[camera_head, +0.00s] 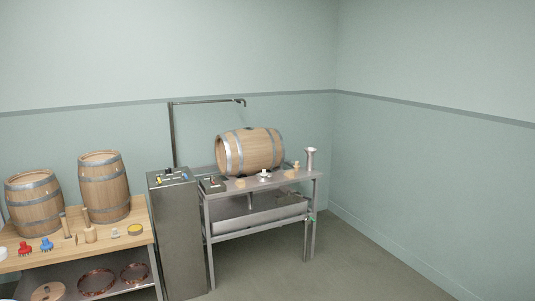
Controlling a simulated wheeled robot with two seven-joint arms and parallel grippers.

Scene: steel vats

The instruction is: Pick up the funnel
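A tall, slim metallic piece with a flared top (310,158) stands upright at the right end of the steel stand (262,187); it looks like the funnel. It is small in the view, so its details are unclear. Neither of my grippers is in view.
A wooden barrel (250,151) lies on its side on the stand, with small items in front. A grey steel cabinet (180,240) stands left of it. A wooden workbench (130,241) holds two upright barrels and small tools. The floor (345,265) at the right is clear.

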